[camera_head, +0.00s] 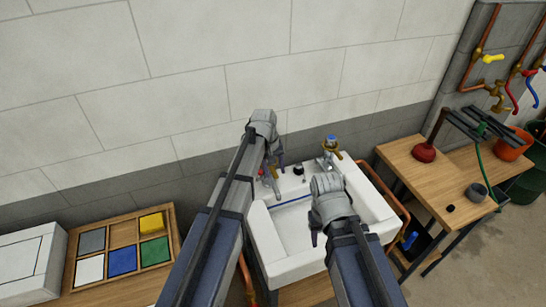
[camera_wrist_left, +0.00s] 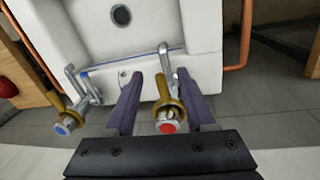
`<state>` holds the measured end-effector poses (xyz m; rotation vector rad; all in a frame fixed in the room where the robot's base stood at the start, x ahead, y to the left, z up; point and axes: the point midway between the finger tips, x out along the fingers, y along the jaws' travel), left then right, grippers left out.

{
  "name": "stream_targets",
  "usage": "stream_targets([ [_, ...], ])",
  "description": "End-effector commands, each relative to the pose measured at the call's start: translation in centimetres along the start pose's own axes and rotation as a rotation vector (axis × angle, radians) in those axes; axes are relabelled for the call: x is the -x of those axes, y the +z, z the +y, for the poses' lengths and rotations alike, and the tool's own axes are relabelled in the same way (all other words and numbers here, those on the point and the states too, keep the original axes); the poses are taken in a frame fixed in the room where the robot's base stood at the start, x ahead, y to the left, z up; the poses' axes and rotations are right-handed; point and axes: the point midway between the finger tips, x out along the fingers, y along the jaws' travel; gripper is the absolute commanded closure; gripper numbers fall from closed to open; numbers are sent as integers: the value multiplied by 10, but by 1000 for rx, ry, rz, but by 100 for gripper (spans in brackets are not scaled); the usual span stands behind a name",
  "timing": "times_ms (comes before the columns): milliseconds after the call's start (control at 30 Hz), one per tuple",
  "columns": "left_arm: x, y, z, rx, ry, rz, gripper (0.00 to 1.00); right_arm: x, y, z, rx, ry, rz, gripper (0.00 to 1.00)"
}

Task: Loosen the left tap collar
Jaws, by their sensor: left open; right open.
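The left tap (camera_head: 268,170) stands at the back left of the white sink (camera_head: 290,272), mostly hidden by my left arm in the head view. In the left wrist view it has a chrome spout, a brass collar (camera_wrist_left: 158,106) and a red cap (camera_wrist_left: 167,127). My left gripper (camera_wrist_left: 158,76) is open, with one dark finger on each side of the collar and gaps visible. The right tap (camera_wrist_left: 68,118) has a brass collar and a blue cap; in the head view it is at the sink's back right. My right gripper (camera_head: 316,232) is open above the basin, apparently empty.
A wooden tray (camera_head: 124,252) with coloured blocks lies left of the sink. A wooden bench (camera_head: 425,185) with a red plunger (camera_head: 424,152) stands to the right. Copper pipes (camera_head: 392,212) run beside the sink. The tiled wall is close behind the taps.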

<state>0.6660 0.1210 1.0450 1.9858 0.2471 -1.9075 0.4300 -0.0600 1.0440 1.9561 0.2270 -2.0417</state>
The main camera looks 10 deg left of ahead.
Motion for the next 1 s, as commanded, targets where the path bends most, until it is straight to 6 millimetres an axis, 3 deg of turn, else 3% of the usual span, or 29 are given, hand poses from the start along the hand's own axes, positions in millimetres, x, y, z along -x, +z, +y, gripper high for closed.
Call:
stream_targets([
  [33,15,-26,1,53,18,6,45,15,1,1,0,0,0,50],
  [200,24,-52,-4,139,49,12,45,21,1,2,-1,0,0,50],
  [567,12,-51,-5,144,50,13,45,10,1,1,1,0,0,50],
  [1000,-40,-52,-3,142,50,13,45,-41,-2,-4,4,1,0,50],
])
